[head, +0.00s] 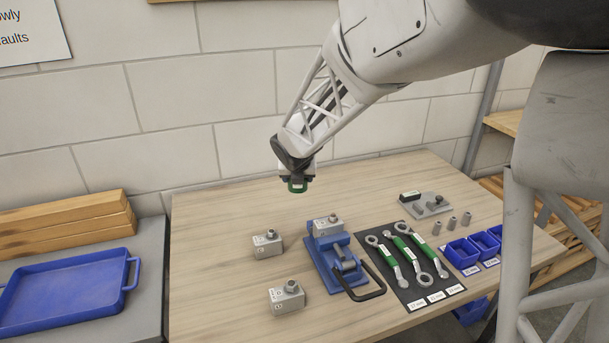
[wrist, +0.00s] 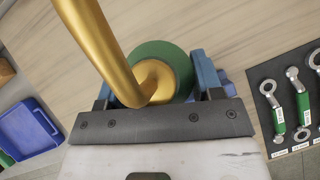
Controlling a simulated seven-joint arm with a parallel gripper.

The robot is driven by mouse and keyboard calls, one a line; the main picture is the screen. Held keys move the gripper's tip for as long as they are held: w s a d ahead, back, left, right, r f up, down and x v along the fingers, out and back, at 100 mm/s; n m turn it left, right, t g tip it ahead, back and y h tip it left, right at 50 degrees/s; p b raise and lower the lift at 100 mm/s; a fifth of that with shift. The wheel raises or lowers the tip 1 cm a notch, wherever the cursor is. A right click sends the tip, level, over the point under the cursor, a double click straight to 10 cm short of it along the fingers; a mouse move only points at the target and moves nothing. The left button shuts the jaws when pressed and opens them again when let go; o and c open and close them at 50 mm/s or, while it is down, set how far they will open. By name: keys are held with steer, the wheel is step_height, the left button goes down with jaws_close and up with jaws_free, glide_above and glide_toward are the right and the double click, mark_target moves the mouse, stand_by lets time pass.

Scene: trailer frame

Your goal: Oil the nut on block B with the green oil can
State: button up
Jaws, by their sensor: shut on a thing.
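My gripper (head: 297,179) is shut on the green oil can (head: 297,187) and holds it in the air above the back of the table. In the wrist view, the round green can (wrist: 172,52) sits between my fingers, with a bent brass spout (wrist: 100,45) reaching to the upper left. Three grey blocks carry nuts: one block (head: 328,227) is on the blue clamp fixture (head: 325,262), one (head: 262,247) stands left of it, and one (head: 283,302) stands nearer the front. Their letters are too small to read. The can is apart from all three blocks.
A dark mat (head: 402,282) with several wrenches lies right of the fixture. Blue bins (head: 462,253), small cylinders and a grey plate (head: 432,208) are farther right. A blue tray (head: 65,290) and wooden planks (head: 70,222) are left. The table's back left is clear.

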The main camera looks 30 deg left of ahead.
mark_target(292, 189)
steer(key=shift+s+a, duration=0.2)
steer(key=shift+s, duration=0.7)
steer(key=shift+s+d+f+m+h, duration=0.2)
steer(key=shift+s+m+h, duration=0.1)
steer(key=shift+s+m, duration=0.3)
steer(key=shift+s+d+f+m+h, duration=0.15)
steer(key=shift+s+m+h, duration=0.15)
steer(key=shift+s+m, duration=0.3)
steer(key=s+d+f+m+g+h, duration=0.1)
steer(key=s+d+m+h, duration=0.4)
steer(key=s+m, duration=0.3)
steer(key=d+m, duration=0.1)
steer(key=m, duration=0.2)
steer(key=shift+s+f+g+h, duration=0.15)
steer(key=shift+f+g+h, duration=0.15)
steer(key=shift+f, duration=0.1)
steer(key=shift+d+f, duration=0.1)
steer(key=shift+s+a+g+y, duration=0.15)
steer(key=shift+g+y, duration=0.55)
steer(key=shift+g, duration=0.15)
steer(key=shift+s+a+g+y, duration=0.1)
steer(key=shift+s+g+y, duration=0.05)
steer(key=shift+g+y, duration=0.6)
steer(key=shift+s+a+g+y, duration=0.15)
steer(key=shift+g+y, duration=0.5)
steer(key=shift+g, duration=0.25)
